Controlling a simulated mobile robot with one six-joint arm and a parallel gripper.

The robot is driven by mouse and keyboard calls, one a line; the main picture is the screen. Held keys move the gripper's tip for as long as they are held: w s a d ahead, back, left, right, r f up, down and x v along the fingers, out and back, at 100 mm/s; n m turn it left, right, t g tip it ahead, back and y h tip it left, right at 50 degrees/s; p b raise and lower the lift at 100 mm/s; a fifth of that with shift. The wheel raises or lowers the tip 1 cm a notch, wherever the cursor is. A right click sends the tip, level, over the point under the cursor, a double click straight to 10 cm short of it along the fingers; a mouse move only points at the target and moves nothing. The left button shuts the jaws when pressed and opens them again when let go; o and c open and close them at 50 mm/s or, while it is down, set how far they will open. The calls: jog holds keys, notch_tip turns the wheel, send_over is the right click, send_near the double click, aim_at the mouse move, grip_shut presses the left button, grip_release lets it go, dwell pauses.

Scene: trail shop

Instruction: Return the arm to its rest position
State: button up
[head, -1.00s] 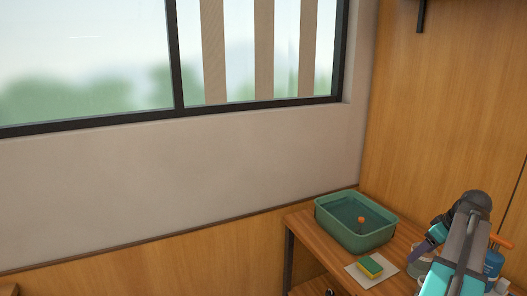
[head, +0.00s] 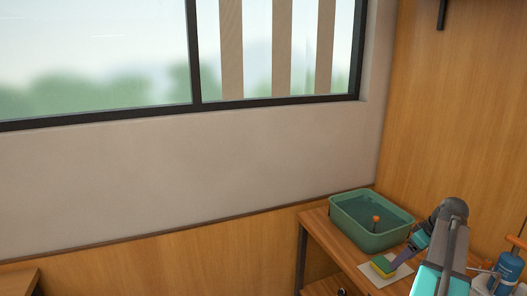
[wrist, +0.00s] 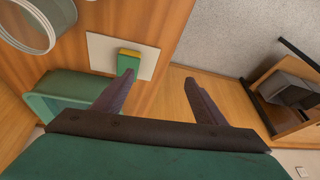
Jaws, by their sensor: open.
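My arm reaches up from the lower right in the head view, bent at a dark joint, with its lower end by the sponge. My gripper (wrist: 158,88) shows in the wrist view with its two dark fingers spread apart and nothing between them. A finger overlaps the lower end of the green and yellow sponge (wrist: 130,57) in that view; I cannot tell whether they touch. The sponge (head: 382,266) lies on a pale square mat (head: 372,280) on the wooden counter.
A green basin (head: 340,216) holding an orange-topped item (head: 376,222) stands behind the sponge. A blue bottle (head: 508,270) with an orange top is at the right. A round clear container (wrist: 30,22) shows in the wrist view. A wall rises behind the counter.

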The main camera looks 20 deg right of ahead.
jog(key=w+a+f+n+g+y+b, duration=0.1)
jog(key=w+a+f, duration=0.3)
jog(key=a+f, duration=0.45)
jog(key=w+a+f+n+g+y+b, duration=0.1)
jog(key=w+a+f+n+g+b, duration=0.15)
jog(key=a+f, duration=0.65)
jog(key=w+a+f+n+g+y+b, duration=0.1)
jog(key=w+a+f, duration=0.3)
jog(key=a+f, duration=0.5)
jog(key=s+a+f+g+b, duration=0.1)
jog(key=s+a+f+g, duration=0.15)
jog(key=a+f, duration=0.55)
jog(key=s+a+f+g+b, duration=0.1)
jog(key=s+a+f, duration=0.2)
jog(key=a+f, duration=0.55)
jog(key=s+a+f+m+h+b, duration=0.1)
jog(key=s+a+f+m, duration=0.1)
jog(key=s, duration=0.5)
jog(key=s+a+f+m+g+h+b, duration=0.1)
jog(key=s+a+f+m, duration=0.1)
jog(key=s+a+f, duration=0.3)
jog(key=s+a+f+m+g+h+b, duration=0.1)
jog(key=s+a+f+m+h, duration=0.1)
jog(key=s+a+f, duration=0.2)
jog(key=shift+s+f, duration=1.5)
jog(key=shift+s, duration=0.8)
